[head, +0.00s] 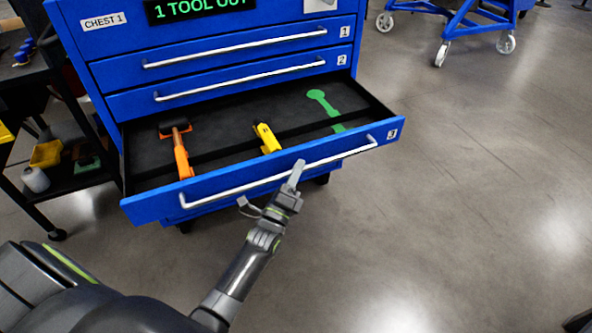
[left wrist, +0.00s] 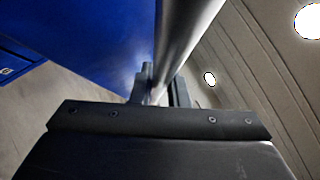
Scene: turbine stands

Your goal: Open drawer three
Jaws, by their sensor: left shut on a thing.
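Drawer three (head: 190,198) of the blue chest is pulled well out, its label "3" at the right end of its front. Its silver bar handle (head: 335,157) runs along the front. My left gripper (head: 285,187) is at the middle of this handle, shut on it. In the left wrist view the silver bar (left wrist: 185,40) passes between the fingers (left wrist: 158,88). In the drawer lie an orange-handled hammer (head: 181,155), a yellow tool (head: 266,138) and a green, tool-shaped empty patch (head: 322,102). My right gripper is not in view.
Drawers one (head: 230,50) and two (head: 230,85) above are shut. A display reads "1 TOOL OUT" (head: 200,8). A dark cart (head: 75,200) with small bins stands at left. A blue wheeled stand (head: 455,25) is at the back right. The floor at right is clear.

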